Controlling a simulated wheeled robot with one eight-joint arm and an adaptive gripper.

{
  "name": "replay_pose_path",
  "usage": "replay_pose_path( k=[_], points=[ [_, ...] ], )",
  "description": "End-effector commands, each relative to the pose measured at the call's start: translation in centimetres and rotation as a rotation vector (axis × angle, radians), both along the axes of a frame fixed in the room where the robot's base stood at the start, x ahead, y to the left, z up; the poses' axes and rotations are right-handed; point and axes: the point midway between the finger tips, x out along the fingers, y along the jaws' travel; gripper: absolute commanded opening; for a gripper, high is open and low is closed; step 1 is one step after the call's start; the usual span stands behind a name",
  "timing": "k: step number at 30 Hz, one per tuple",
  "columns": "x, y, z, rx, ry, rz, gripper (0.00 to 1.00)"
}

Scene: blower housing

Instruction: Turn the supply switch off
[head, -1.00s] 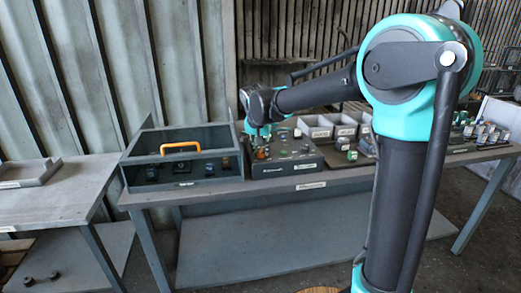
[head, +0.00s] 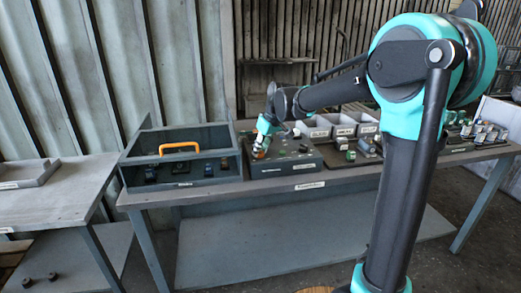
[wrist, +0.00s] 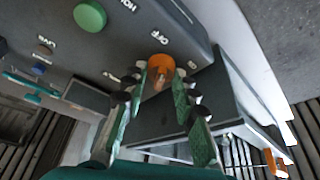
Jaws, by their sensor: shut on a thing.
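The supply switch appears to be an orange knob (wrist: 160,66) on the dark control panel (wrist: 120,55), with an OFF marking beside it in the wrist view. My gripper (wrist: 161,80) has its two green-padded fingers on either side of the knob, shut on it. In the head view my gripper (head: 261,146) reaches down, tilted, to the left part of the control box (head: 297,165). The knob (head: 257,155) shows small and partly covered there. The exact angle of the knob is hard to read.
A dark open-framed case (head: 213,182) with an orange handle (head: 180,147) stands left of the box. Grey bins (head: 318,132) and small parts lie to the right. A green button (wrist: 90,15) is on the panel. The left table (head: 75,200) has bare room.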

Motion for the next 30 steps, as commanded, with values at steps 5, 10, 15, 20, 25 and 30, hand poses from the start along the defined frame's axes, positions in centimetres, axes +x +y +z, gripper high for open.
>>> replay_pose_path(
  k=[5,10,15,20,25,30],
  points=[
    [0.12,-0.09,0.01,-0.001,0.000,0.117,0.00],
    [0.16,-0.12,0.00,-0.001,0.000,0.196,0.00],
    [0.15,-0.09,0.01,-0.001,-0.001,0.242,0.00],
    [0.14,-0.09,0.00,-0.002,-0.001,0.259,0.00],
    [0.13,-0.10,-0.01,-0.002,-0.001,0.262,0.00],
    [0.13,-0.10,-0.01,-0.002,-0.001,0.261,0.00]
  ],
)
